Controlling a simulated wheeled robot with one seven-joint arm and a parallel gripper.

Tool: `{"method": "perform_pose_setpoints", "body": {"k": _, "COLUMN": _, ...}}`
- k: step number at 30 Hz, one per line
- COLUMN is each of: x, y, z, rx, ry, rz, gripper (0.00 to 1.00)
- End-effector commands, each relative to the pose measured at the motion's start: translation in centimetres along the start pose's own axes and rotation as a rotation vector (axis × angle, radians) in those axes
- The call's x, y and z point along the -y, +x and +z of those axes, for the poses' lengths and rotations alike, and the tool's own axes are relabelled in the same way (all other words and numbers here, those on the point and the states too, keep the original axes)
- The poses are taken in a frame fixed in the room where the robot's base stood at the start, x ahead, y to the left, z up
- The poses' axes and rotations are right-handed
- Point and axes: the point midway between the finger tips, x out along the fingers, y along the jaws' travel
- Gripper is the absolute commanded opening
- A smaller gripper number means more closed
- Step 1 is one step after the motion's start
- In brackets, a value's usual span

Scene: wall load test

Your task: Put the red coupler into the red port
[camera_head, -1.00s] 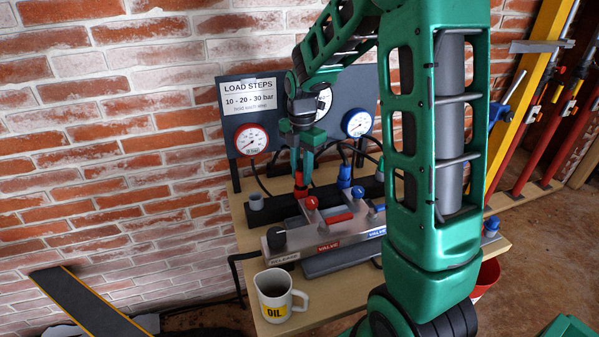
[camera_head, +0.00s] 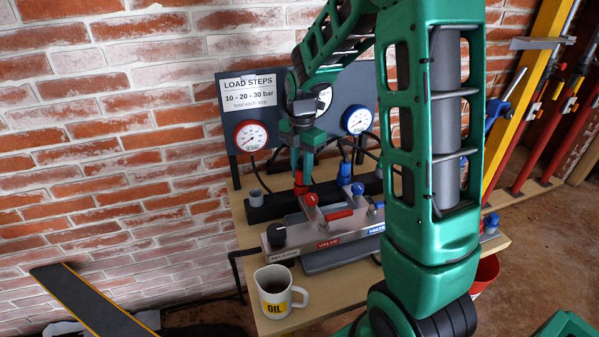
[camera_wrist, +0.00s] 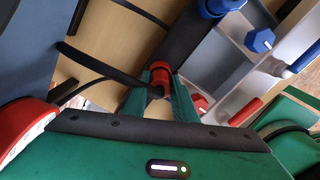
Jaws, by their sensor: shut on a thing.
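My gripper (camera_head: 300,168) points down over the dark bar (camera_head: 268,207) at the back of the bench. In the wrist view, my gripper (camera_wrist: 159,100) is shut on the red coupler (camera_wrist: 156,91), mostly hidden between the green fingers, with a dark hose running off to the left. A red ring-shaped part (camera_wrist: 160,70), which looks like the red port, sits on the bar just beyond the fingertips. The coupler appears lined up with it. I cannot tell whether they touch or how far in it is. In the head view, red shows below the fingers (camera_head: 300,188).
A valve block (camera_head: 290,246) with red and blue knobs lies in front of the bar. A blue coupler (camera_head: 345,170) stands right of my gripper. Gauges (camera_head: 251,136) hang on the panel behind. An oil mug (camera_head: 272,299) stands at the bench's front left. Hoses cross behind.

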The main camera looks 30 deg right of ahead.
Motion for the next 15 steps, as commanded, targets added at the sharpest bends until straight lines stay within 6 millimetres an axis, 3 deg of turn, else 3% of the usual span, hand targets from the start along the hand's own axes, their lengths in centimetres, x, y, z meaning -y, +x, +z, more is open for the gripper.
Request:
{"method": "perform_pose_setpoints", "body": {"k": 5, "x": 0.05, "y": 0.20, "z": -0.03, "rx": -0.001, "ry": 0.000, "rz": -0.002, "gripper": 0.02}}
{"method": "perform_pose_setpoints", "body": {"k": 6, "x": 0.05, "y": 0.20, "z": -0.03, "rx": -0.001, "ry": 0.000, "rz": -0.002, "gripper": 0.27}}
{"method": "perform_pose_setpoints", "body": {"k": 9, "x": 0.05, "y": 0.18, "z": -0.03, "rx": -0.001, "ry": 0.000, "rz": -0.002, "gripper": 0.47}}
{"method": "perform_pose_setpoints", "body": {"k": 15, "x": 0.03, "y": 0.15, "z": -0.02, "rx": 0.000, "ry": 0.000, "rz": -0.001, "gripper": 0.47}}
